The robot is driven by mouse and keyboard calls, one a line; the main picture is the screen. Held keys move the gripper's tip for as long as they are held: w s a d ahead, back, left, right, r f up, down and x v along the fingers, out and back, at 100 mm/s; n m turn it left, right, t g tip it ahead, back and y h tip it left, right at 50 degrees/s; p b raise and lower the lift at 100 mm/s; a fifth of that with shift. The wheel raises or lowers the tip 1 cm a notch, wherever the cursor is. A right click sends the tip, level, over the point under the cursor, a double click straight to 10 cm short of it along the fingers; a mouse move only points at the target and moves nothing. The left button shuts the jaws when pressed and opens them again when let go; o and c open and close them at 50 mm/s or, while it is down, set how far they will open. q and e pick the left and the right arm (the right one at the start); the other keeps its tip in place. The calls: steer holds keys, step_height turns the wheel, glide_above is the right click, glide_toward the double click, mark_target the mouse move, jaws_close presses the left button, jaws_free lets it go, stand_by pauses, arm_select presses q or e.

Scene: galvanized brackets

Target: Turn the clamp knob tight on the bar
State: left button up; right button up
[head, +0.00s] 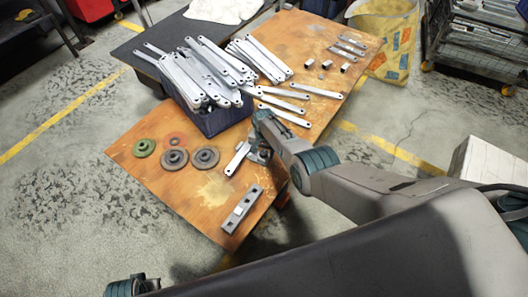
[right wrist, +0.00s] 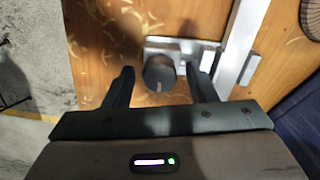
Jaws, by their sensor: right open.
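The dark round clamp knob (right wrist: 159,73) sits on a light metal clamp plate (right wrist: 182,46) in the right wrist view. The silver bar (right wrist: 243,42) runs beside the plate on the right; in the head view the bar (head: 238,158) lies on the wooden table. My right gripper (right wrist: 161,74) is open, with one finger on each side of the knob. A gap shows on the left; whether the right finger touches cannot be told. In the head view my right gripper (head: 260,154) mostly hides the clamp. My left gripper is not in view.
A dark blue crate (head: 212,123) of metal brackets stands on the wooden table (head: 196,205). Grinding discs (head: 204,158) lie left of the clamp. A metal piece with dark slots (head: 241,209) lies near the front edge. Loose brackets (head: 284,115) lie behind my right gripper.

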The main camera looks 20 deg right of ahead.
steer(key=n, duration=0.5)
steer(key=shift+n, duration=0.3)
steer(key=n, duration=0.5)
steer(key=shift+n, duration=0.3)
steer(key=c, duration=0.9)
